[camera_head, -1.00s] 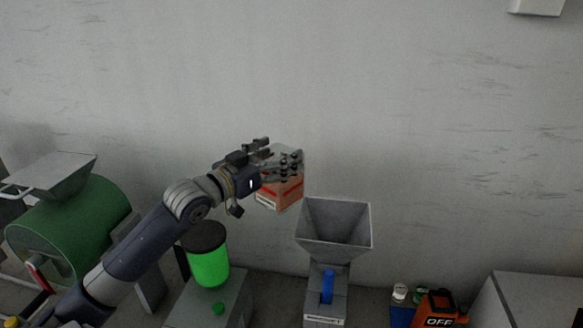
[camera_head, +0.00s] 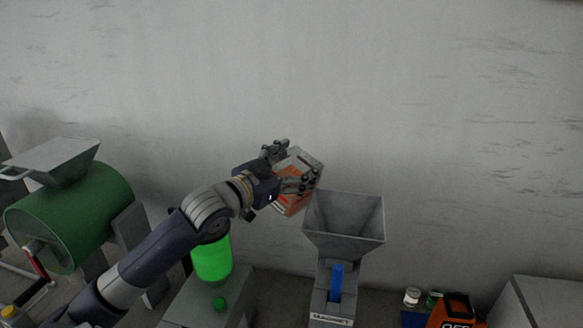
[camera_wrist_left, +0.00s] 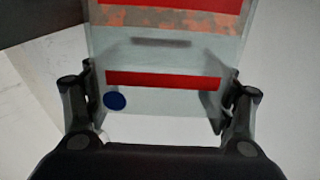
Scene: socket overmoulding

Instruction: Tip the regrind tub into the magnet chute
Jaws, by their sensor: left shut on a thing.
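The regrind tub (camera_head: 290,190) is a clear box with orange-red contents and red bands. My left gripper (camera_head: 290,168) is shut on it and holds it in the air, tilted, up and to the left of the magnet chute. In the left wrist view the tub (camera_wrist_left: 165,55) fills the space between the fingers of the gripper (camera_wrist_left: 160,100), with a blue dot on its wall. The magnet chute (camera_head: 345,215) is a grey square funnel on a stand with a blue part (camera_head: 336,282). Its mouth is open upward. My right gripper is not in view.
A green drum (camera_head: 75,215) with a grey hopper stands at the left. A bright green canister (camera_head: 212,260) stands on a grey box below my left arm. An orange device marked OFF (camera_head: 457,310) and small jars (camera_head: 412,297) are at the lower right. The wall behind is bare.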

